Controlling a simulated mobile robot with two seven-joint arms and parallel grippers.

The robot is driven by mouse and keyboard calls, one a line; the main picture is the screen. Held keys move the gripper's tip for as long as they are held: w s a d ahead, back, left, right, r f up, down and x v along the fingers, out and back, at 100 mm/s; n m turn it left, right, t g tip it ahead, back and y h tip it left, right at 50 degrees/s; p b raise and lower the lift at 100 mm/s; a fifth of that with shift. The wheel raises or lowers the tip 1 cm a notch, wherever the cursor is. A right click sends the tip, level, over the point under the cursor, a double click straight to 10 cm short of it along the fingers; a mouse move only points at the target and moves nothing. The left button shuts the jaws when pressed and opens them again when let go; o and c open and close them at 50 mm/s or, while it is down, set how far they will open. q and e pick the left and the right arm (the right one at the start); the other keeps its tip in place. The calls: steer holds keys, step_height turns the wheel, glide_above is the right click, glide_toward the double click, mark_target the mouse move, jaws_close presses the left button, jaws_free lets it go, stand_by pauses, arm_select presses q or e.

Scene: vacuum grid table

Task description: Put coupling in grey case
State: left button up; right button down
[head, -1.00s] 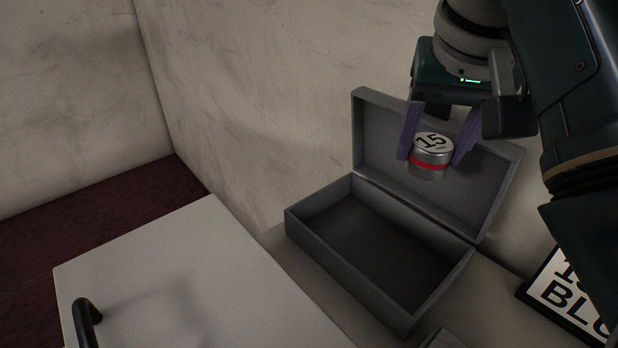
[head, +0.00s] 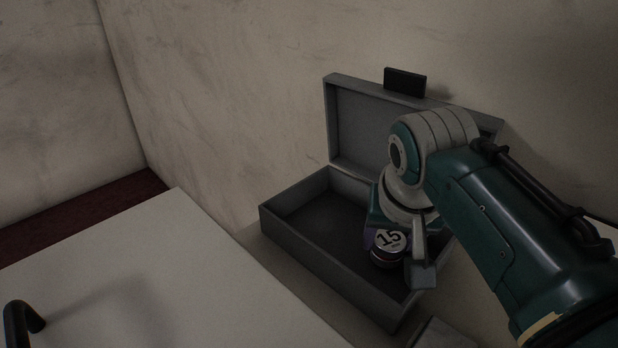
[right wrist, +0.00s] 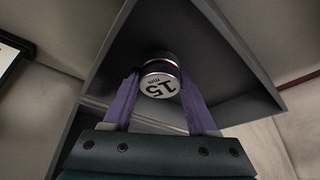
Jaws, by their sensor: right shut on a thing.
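The coupling (head: 388,241) is a short silver cylinder with a red band and a "15" label on its end. The open grey case (head: 300,243) stands against the wall with its lid raised at the back. My right gripper (head: 384,247) is shut on the coupling and holds it over the right part of the case's tray. In the right wrist view, purple fingers of the gripper (right wrist: 155,88) grip the coupling (right wrist: 160,78) at its sides, with the case walls (right wrist: 235,50) around it. I cannot tell if the coupling touches the case floor. My left gripper is out of view.
A white surface (head: 140,270) with a black handle (head: 22,318) fills the lower left. The wall rises close behind the case lid. A dark block (head: 405,82) shows at the lid's top edge. A grey edge (head: 432,333) shows in front of the case.

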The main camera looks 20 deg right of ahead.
steer(key=shift+f, duration=0.75)
steer(key=c, duration=0.7)
jaws_free()
steer(key=shift+f, duration=0.2)
steer(key=o, duration=0.5)
steer(key=shift+r, duration=0.1)
steer(key=shift+r, duration=0.25)
steer(key=p+v, duration=1.2)
steer(key=p, duration=0.3)
steer(key=s+a+r+n+y, duration=0.1)
steer(key=s+r+n, duration=0.3)
steer(key=s, duration=0.4)
steer(key=s+a+r+n+y, duration=0.1)
steer(key=s+a+r+n, duration=0.2)
steer(key=s+r, duration=0.3)
steer(key=s+n, duration=0.1)
steer(key=s, duration=0.1)
steer(key=shift+s+n+y, duration=0.3)
steer(key=shift+s+n, duration=0.1)
